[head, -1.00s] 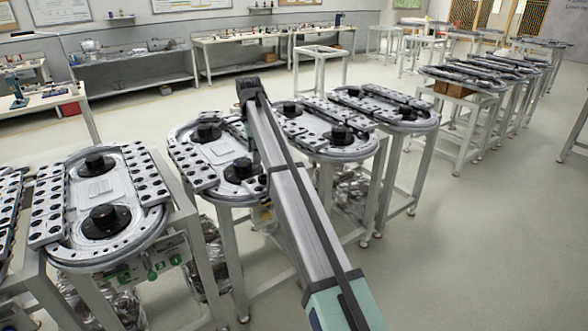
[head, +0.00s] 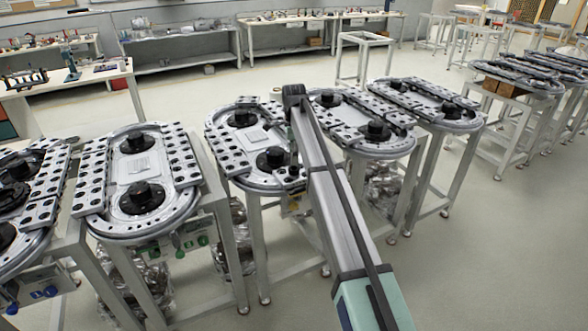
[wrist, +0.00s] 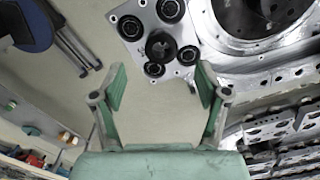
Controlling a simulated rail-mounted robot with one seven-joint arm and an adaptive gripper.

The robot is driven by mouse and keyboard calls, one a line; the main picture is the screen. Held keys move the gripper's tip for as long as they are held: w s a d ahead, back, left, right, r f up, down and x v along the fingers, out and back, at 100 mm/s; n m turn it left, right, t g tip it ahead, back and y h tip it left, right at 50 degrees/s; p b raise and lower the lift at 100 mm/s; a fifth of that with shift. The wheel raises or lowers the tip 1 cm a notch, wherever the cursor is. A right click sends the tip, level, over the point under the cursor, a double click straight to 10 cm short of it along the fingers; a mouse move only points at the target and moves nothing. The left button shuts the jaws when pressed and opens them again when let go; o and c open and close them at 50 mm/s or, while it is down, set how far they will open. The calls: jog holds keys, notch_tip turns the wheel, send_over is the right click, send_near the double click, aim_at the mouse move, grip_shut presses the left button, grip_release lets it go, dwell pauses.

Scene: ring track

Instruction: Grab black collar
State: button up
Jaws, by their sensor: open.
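In the wrist view, a metal plate (wrist: 139,43) carries several black parts. A black round piece (wrist: 160,46) stands at its middle, with black rings such as this one (wrist: 188,55) around it. I cannot tell which of these is the black collar. My gripper (wrist: 160,84) is open, its green-padded fingers spread wide with nothing between them. The plate shows beyond the fingertips, toward the top of the picture. In the head view my arm reaches over the ring tracks, and my gripper cannot be made out.
A large dark round hub (wrist: 262,14) sits right of the plate. A dark blue part with grey rods (wrist: 28,24) is at upper left. In the head view, ring-track tables such as this one (head: 186,203) stand in a row. Open floor (head: 480,260) lies at right.

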aim_at(294, 168)
jog(key=shift+w+f+p, duration=0.1)
jog(key=shift+f+p, duration=0.95)
jog(key=shift+f, duration=1.85)
jog(key=c, duration=1.3)
